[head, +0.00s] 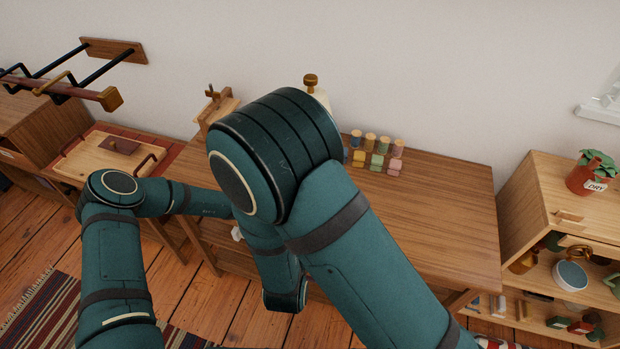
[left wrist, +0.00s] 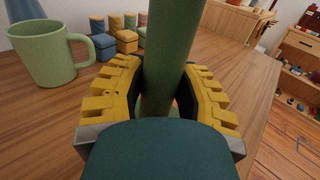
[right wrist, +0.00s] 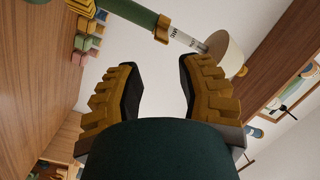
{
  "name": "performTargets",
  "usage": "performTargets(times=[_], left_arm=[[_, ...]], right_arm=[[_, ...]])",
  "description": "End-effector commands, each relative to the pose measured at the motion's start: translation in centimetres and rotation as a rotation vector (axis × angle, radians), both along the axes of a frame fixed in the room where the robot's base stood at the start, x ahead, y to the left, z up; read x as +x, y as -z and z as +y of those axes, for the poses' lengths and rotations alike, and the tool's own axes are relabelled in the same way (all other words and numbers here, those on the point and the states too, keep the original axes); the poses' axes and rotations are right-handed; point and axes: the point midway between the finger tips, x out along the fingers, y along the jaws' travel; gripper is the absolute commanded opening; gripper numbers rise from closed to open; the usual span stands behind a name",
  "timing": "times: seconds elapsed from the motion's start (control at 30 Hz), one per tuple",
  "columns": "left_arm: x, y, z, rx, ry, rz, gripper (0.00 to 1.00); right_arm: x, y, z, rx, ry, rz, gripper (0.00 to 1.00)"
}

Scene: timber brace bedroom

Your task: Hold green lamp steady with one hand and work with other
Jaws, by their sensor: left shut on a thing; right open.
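The green lamp's post (left wrist: 168,60) stands between the yellow-padded fingers of my left gripper (left wrist: 160,80), which is shut on it. In the right wrist view the post (right wrist: 132,12) ends in a brass collar (right wrist: 162,28), with a white printed stem (right wrist: 186,40) leading to a cream shade (right wrist: 224,54). My right gripper (right wrist: 156,66) is open and empty, below the collar and stem in that picture. In the head view only the lamp's brass knob (head: 311,80) and a bit of shade show; my arm hides the rest and both grippers.
A green mug (left wrist: 45,54) stands close to my left gripper on the wooden table (head: 440,210). Several colored spools and blocks (head: 377,150) stand at its back. A shelf with a potted plant (head: 592,172) is at right. The table's right part is clear.

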Motion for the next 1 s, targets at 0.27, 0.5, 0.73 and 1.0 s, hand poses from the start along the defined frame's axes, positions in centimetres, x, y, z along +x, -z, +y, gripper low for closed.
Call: performTargets(times=[0.27, 0.5, 0.73, 1.0], left_arm=[[0.0, 0.0, 0.0, 0.000, 0.000, 0.000, 0.00], [0.0, 0.0, 0.0, 0.000, -0.001, 0.000, 0.00], [0.0, 0.0, 0.0, 0.000, -0.001, 0.000, 0.00], [0.0, 0.0, 0.0, 0.000, -0.001, 0.000, 0.00]], right_arm=[[-0.9, 1.4, -0.1, 0.494, 0.078, 0.080, 0.37], [-1.4, 0.5, 0.4, 1.140, 0.217, 0.097, 0.37], [-1.0, -2.4, 0.4, 1.718, 0.350, 0.035, 0.37], [-0.5, -5.2, 0.1, 2.109, 0.429, -0.043, 0.37]])
